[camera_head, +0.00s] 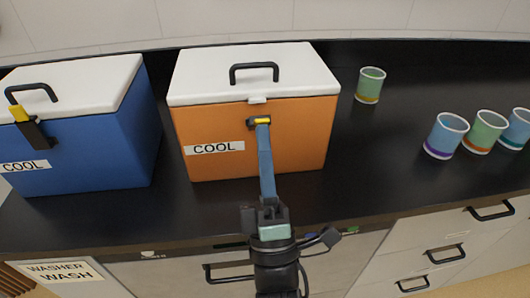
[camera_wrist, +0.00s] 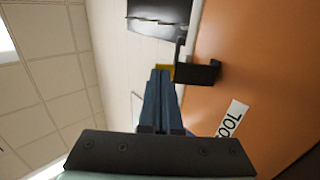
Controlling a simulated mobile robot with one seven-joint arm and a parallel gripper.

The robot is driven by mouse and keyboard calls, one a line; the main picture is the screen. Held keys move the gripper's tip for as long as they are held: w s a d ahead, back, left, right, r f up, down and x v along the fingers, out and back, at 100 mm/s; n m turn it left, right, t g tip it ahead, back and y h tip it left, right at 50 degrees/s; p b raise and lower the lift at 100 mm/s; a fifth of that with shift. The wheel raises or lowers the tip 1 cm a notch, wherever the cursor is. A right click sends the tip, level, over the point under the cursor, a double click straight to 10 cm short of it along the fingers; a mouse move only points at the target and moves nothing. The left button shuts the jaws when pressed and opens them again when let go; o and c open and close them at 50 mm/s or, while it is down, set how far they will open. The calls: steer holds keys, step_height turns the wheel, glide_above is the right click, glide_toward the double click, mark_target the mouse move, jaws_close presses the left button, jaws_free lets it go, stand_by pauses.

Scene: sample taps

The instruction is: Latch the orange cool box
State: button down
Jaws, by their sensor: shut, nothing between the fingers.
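The orange cool box (camera_head: 305,130) stands on the dark counter, its white lid (camera_head: 205,72) down and a black handle on top. Its latch (camera_head: 251,124) is black with a yellow tab, on the upper front below a small pale catch (camera_head: 257,100) on the lid's edge. In the wrist view the latch (camera_wrist: 205,73) stands out from the orange front (camera_wrist: 245,60). My gripper (camera_head: 263,126) is shut and empty, its fingertips at the yellow tab. In the wrist view the fingertips (camera_wrist: 160,74) partly hide the tab; I cannot tell whether they touch it.
A blue cool box (camera_head: 100,130) with a white lid and a yellow-tabbed latch (camera_head: 35,130) stands at the left. A green cup (camera_head: 369,86) is right of the orange box, and more cups (camera_head: 446,136) stand farther right. Counter between them is clear. Drawers (camera_head: 445,255) lie below.

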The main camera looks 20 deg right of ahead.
mark_target(262, 118)
steer(key=shift+r, duration=0.1)
steer(key=r+g+p, duration=0.1)
steer(key=p, duration=0.3)
steer(key=shift+w+r, duration=0.1)
steer(key=shift+r, duration=0.2)
steer(key=r+g+p, duration=0.1)
steer(key=p, duration=0.3)
steer(key=w+r+g+y+p, duration=0.1)
steer(key=g+p, duration=0.1)
steer(key=p, duration=0.2)
steer(key=shift+d+r+p, duration=0.1)
steer(key=shift+d+p, duration=0.1)
steer(key=shift+p, duration=0.1)
steer(key=g+p, duration=0.1)
steer(key=p, duration=0.2)
steer(key=w+r+g+p, duration=0.1)
steer(key=p, duration=0.2)
steer(key=shift+d+y, duration=0.1)
steer(key=shift+y, duration=0.2)
steer(key=shift+f, duration=0.5)
